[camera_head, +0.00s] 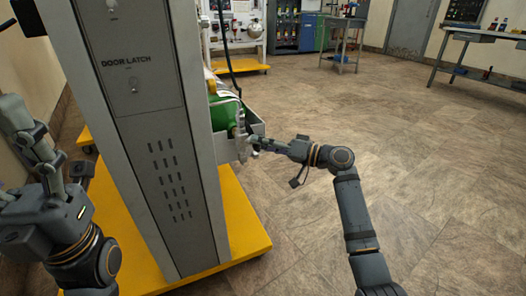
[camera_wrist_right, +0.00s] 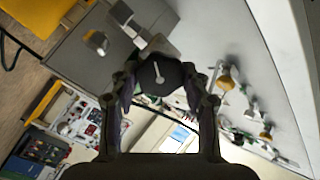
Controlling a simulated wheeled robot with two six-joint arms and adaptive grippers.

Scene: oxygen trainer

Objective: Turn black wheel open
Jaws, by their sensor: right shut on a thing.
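The black wheel (camera_wrist_right: 160,75) is a dark round knob with a pale pointer mark. It shows between the fingers of my right gripper (camera_wrist_right: 162,88) in the right wrist view. My right gripper is shut on it, with a finger on each side. In the head view my right gripper (camera_head: 248,143) reaches to the side of the grey cabinet (camera_head: 150,130), beside a green cylinder (camera_head: 222,112); the wheel cannot be made out there. My left gripper (camera_head: 50,160) is at the left edge, apart from the cabinet, and its opening is unclear.
The cabinet, marked DOOR LATCH, stands on a yellow base (camera_head: 240,225). A black hose (camera_head: 228,50) runs down to the cylinder side. A small table (camera_head: 343,35) and a workbench (camera_head: 475,38) stand farther back. The tiled floor to the right is clear.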

